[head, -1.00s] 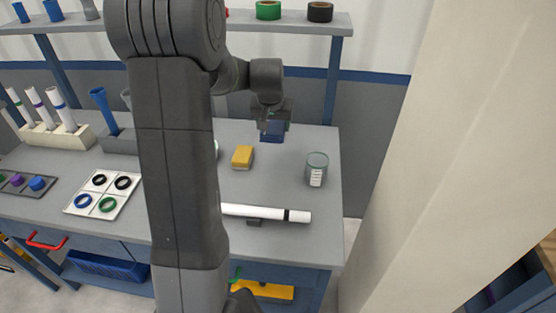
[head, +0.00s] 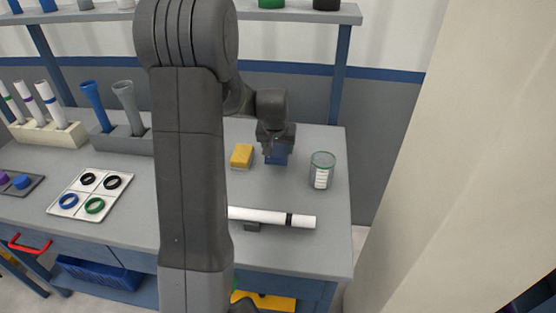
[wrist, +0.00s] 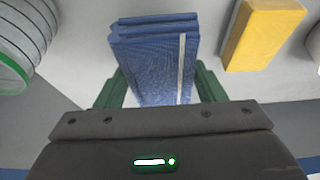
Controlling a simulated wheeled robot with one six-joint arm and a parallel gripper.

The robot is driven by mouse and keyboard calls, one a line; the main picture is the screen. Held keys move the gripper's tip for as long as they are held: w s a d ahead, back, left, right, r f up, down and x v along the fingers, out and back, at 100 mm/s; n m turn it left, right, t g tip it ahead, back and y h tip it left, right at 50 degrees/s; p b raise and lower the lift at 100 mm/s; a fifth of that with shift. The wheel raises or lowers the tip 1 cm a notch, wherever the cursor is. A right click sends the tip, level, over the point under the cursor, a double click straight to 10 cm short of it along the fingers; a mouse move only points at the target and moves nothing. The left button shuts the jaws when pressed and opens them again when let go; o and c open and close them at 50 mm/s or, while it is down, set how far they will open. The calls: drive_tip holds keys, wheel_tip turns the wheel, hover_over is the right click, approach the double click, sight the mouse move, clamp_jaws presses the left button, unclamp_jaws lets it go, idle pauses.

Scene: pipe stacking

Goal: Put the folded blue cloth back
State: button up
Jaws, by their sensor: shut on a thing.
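The folded blue cloth (wrist: 155,65) is between the two green fingers of my gripper (wrist: 155,88) in the wrist view. My gripper is shut on it. The cloth has layered folds and a pale stripe near one side. In the head view the cloth (head: 277,155) shows below my gripper (head: 275,150), over the back right part of the bench. The gripper and wrist partly hide it there. I cannot tell whether the cloth touches the bench top.
A yellow sponge-like block (head: 242,156) lies just left of the cloth. A glass jar (head: 321,171) stands to the right. A white pipe (head: 272,217) lies in front on a support. A white tray with rings (head: 90,194) is further left. A shelf (head: 300,16) runs behind.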

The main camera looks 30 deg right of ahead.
drive_tip(key=shift+f, duration=2.35)
drive_tip(key=shift+f, duration=0.15)
drive_tip(key=o, duration=1)
drive_tip(key=shift+c, duration=0.2)
drive_tip(key=shift+r, duration=0.45)
drive_tip(key=v, duration=1.1)
drive_tip(key=shift+s+a+r, duration=0.2)
